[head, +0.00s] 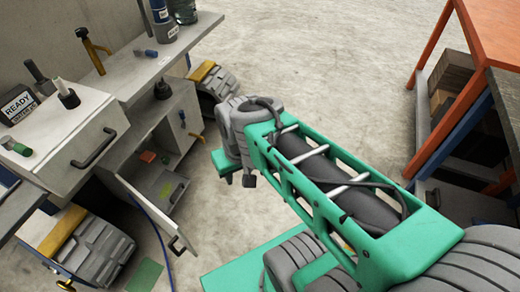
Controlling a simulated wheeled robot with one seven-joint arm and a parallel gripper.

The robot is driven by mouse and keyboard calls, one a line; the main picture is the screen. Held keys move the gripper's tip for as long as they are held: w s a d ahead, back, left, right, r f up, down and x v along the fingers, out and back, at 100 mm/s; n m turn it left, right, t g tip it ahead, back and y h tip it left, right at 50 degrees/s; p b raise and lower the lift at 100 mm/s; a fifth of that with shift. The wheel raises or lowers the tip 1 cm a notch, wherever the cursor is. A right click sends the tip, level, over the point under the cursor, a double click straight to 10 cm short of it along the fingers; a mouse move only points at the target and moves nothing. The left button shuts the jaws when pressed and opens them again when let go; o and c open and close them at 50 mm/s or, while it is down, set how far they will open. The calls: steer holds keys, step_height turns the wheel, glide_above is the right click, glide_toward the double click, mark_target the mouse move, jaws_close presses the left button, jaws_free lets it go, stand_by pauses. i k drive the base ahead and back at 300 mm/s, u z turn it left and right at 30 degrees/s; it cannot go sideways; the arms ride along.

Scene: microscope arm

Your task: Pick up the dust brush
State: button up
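I cannot clearly make out the dust brush in the head view. A yellow-handled tool (93,50) stands upright on the grey bench (133,68) at the upper left, but I cannot tell whether it is the brush. My green and grey arm reaches from the lower right to the middle. Its end, with my gripper (237,178), points down over the floor, to the right of the bench and apart from it. The fingers are mostly hidden by the wrist, so their opening does not show. Nothing held is visible.
A drawer (72,150) with a dark handle and an open cabinet door (143,215) jut from the bench. A bottle (163,22) and a READY sign (18,105) stand on it. An orange-topped table (495,32) is at right. Concrete floor (320,65) between is clear.

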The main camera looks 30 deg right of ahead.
mark_target(432, 199)
steer(key=z, duration=2.85)
